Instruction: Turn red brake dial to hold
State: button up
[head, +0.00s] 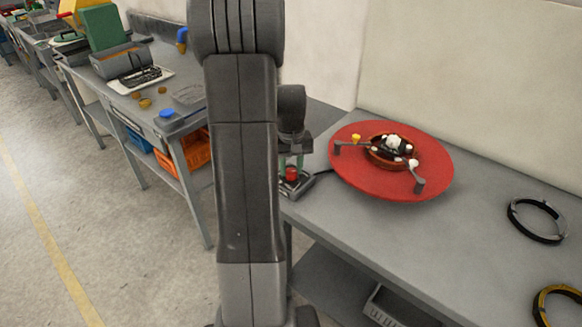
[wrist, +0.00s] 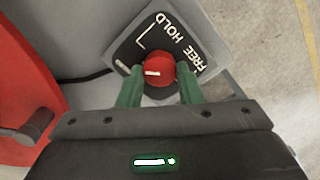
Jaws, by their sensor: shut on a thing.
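The red brake dial (wrist: 160,70) sits on a dark plate (wrist: 192,78) with white lettering in the wrist view. The words FREE (wrist: 198,57) and HOLD (wrist: 175,25) show beyond the dial, towards the upper right, and a white angled line (wrist: 143,36) shows above it. A short white mark on the dial lies left of its centre. My gripper (wrist: 159,78) has its green fingers on either side of the dial and is shut on it. In the head view the dial (head: 291,174) shows below my gripper (head: 291,160), partly behind my arm.
A large red disc (head: 345,180) with a copper coil (head: 385,160) and arms stands right of the dial on the grey table (head: 465,220). A black ring (head: 537,220) and a yellow-black ring (head: 545,305) lie farther right. Another bench (head: 185,135) stands left.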

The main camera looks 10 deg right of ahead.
aim_at(292, 171)
jog(key=m, duration=0.4)
jog(key=shift+d, duration=0.1)
jog(key=shift+r+m, duration=0.1)
jog(key=shift+m, duration=2.1)
jog(key=o, duration=1)
notch_tip(292, 171, up, 14)
jog(key=shift+f, duration=0.15)
